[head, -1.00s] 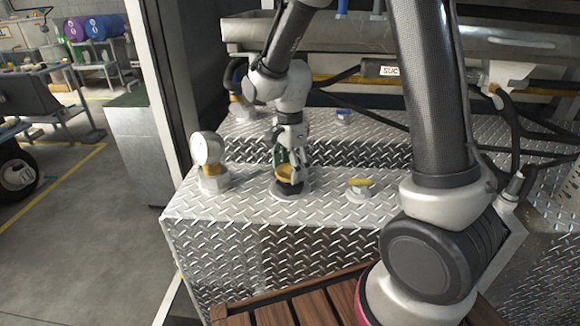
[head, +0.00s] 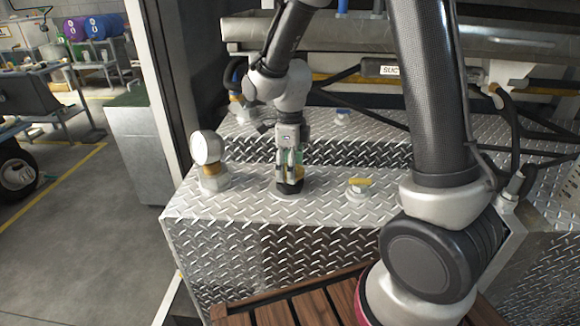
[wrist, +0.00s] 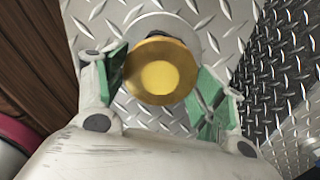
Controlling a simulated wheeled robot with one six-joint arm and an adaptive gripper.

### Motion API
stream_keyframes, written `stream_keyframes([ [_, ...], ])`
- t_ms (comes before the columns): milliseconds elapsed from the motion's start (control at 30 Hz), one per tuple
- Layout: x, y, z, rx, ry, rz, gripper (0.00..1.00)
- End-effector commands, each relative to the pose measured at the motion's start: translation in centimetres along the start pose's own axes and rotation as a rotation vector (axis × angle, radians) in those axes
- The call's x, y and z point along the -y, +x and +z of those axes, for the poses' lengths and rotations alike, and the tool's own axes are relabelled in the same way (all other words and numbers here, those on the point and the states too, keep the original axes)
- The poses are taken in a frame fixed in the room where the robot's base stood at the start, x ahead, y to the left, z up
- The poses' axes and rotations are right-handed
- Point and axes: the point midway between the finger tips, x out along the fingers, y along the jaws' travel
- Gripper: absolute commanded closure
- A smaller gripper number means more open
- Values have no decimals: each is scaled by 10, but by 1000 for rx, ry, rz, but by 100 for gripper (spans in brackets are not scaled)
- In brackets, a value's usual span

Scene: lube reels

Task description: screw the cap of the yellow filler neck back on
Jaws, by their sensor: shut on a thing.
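The yellow cap (wrist: 160,76) shows round and face-on between the green finger pads in the wrist view. My gripper (wrist: 165,88) is shut on it, one finger on each side. In the head view my gripper (head: 289,172) points straight down over the dark filler neck (head: 289,188) on the diamond-plate tank top. The fingers mostly hide the cap there. The cap sits at the neck, but I cannot tell how far it is seated, as the threads are hidden.
A blue-topped fitting (head: 343,116) is farther back on the raised step. Black hoses (head: 375,116) run behind.

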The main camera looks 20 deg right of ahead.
Motion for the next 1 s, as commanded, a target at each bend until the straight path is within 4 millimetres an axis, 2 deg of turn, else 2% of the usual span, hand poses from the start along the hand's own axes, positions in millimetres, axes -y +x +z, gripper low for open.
stream_keyframes([
  [100, 1, 0, 0, 2, 67, -2, 57],
  [367, 1, 0, 1, 2, 77, -2, 57],
  [700, 1, 0, 0, 3, 487, 0, 57],
  [967, 1, 0, 0, 3, 520, 0, 57],
  [1000, 1, 0, 0, 3, 520, 0, 23],
])
